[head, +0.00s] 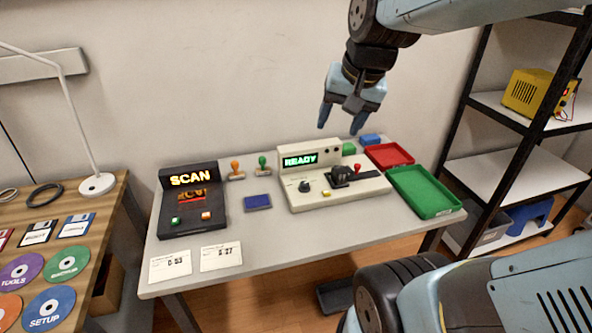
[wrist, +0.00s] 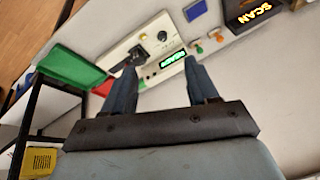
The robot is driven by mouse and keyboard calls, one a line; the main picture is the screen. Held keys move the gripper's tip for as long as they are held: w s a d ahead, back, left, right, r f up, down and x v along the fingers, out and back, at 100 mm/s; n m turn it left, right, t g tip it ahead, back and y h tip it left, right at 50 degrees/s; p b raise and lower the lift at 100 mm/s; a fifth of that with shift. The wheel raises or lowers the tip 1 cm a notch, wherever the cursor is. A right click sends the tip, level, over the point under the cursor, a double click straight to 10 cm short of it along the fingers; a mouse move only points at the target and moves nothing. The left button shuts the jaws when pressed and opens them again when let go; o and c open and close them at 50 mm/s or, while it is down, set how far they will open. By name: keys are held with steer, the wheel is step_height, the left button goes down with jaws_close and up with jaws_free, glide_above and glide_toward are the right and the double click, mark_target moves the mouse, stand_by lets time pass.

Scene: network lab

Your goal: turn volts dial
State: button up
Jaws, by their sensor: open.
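A yellow box (head: 538,95) stands on the upper part of the black-framed shelf at the right, with a small red part and a lead on its right side. It also shows at the lower left of the wrist view (wrist: 38,161). No volts label is readable on it, and its front face is mostly turned away. A beige device (head: 330,185) with a lit READY display stands on the table; it has a small black knob (head: 304,187) whose label is too small to read. My gripper (head: 339,129) is open and empty, above and behind the beige device, apart from everything.
On the grey table are a dark SCAN device (head: 190,212), stamps, a blue pad (head: 257,202), paper cards, a red tray (head: 388,156) and a green tray (head: 425,192). The shelf's black uprights (head: 470,85) stand between my gripper and the yellow box.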

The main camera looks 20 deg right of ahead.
steer(key=w+d+f+m+g+y, duration=0.2)
steer(key=w+f+m, duration=0.65)
steer(key=w, duration=0.35)
steer(key=m+y, duration=0.1)
steer(key=m, duration=0.9)
glide_toward(305, 183)
steer(key=shift+g, duration=0.4)
steer(key=x, duration=0.8)
steer(key=shift+w+a+f, duration=0.1)
steer(key=shift+w+f, duration=0.1)
steer(key=shift+w, duration=0.15)
steer(key=c, duration=1)
